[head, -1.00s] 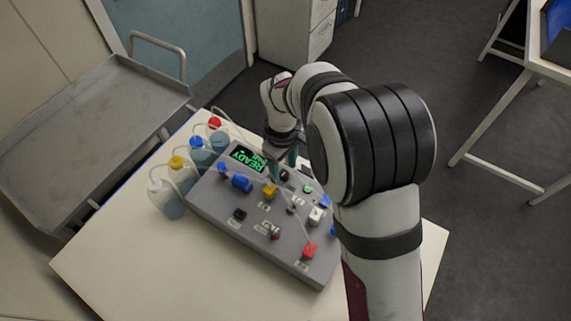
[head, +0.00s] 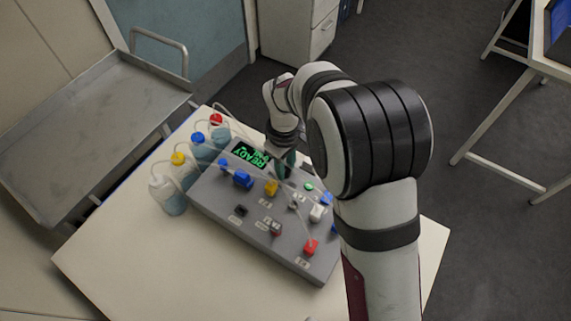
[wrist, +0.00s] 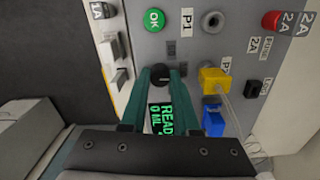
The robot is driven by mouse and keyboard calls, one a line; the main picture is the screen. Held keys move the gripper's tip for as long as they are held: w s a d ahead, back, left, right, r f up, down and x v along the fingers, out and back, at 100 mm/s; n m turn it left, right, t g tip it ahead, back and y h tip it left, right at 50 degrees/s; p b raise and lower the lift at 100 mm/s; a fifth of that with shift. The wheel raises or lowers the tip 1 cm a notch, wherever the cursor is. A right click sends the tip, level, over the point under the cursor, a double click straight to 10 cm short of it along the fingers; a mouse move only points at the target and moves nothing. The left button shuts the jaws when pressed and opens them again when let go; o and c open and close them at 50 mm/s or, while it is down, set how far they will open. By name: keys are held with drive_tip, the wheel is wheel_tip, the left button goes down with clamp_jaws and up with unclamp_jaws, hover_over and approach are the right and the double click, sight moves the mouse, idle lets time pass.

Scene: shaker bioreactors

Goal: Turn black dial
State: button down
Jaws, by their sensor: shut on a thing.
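The black dial (wrist: 160,74) sits on the grey control panel (wrist: 180,45), below the green OK button (wrist: 154,20) and above the lit READY display (wrist: 167,118) in the wrist view. My gripper's teal fingers (wrist: 161,80) stand on either side of the dial and are shut on it. In the head view my gripper (head: 284,168) is down at the panel, beside the READY display (head: 250,154). There the fingers hide the dial.
Near the fingers are a yellow connector (wrist: 214,80) and a blue one (wrist: 212,121), with pale tubes. Several bottles with coloured caps, one red (head: 216,119), stand left of the panel. The table (head: 120,255) is clear at the front left.

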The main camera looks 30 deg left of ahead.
drive_tip(key=shift+m, duration=0.3)
drive_tip(key=m, duration=0.5)
drive_tip(key=shift+m, duration=0.3)
drive_tip(key=m, duration=0.5)
drive_tip(key=shift+m, duration=0.3)
drive_tip(key=shift+w, duration=0.1)
drive_tip(key=c, duration=0.6)
unclamp_jaws()
drive_tip(key=shift+c, duration=0.2)
wheel_tip(320, 180, up, 16)
